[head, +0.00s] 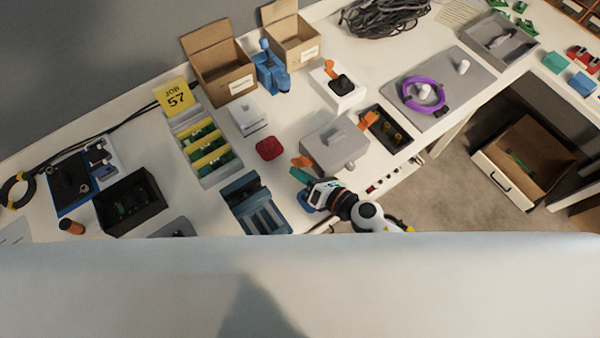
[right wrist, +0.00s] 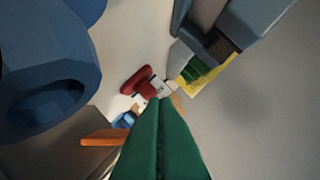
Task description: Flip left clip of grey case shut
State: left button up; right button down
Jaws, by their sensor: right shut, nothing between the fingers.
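The grey case (head: 325,150) stands near the table's front edge in the head view. Its left clip (head: 302,161) is orange and sticks out from the case's left side; an orange piece, likely this clip, shows in the right wrist view (right wrist: 100,137). A second orange clip (head: 370,118) sticks out at the right side. My right gripper (head: 297,174) has green fingers, pressed together and empty, just in front of the left clip. In the right wrist view the shut fingers (right wrist: 160,110) lie right of the orange piece; I cannot tell whether they touch it. My left gripper is out of view.
A red object (head: 269,149) lies left of the case.

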aim_at(310, 165)
jog(key=shift+w+d+r+m+y+b, duration=0.2)
jog(key=shift+r+m+y+b, duration=0.1)
jog(key=shift+m, duration=0.2)
jog(key=shift+w+d+r+m+y+b, duration=0.1)
jog(key=shift+d+r+m+y+b, duration=0.15)
jog(key=shift+m, duration=0.25)
jog(key=m+b, duration=0.1)
jog(key=d+r+m+y, duration=0.1)
jog(key=m, duration=0.1)
jog(key=shift+w+d+m+y+b, duration=0.15)
jog(key=shift+w+m+y+b, duration=0.15)
jog(key=shift+w+b, duration=0.1)
jog(key=shift+r, duration=0.1)
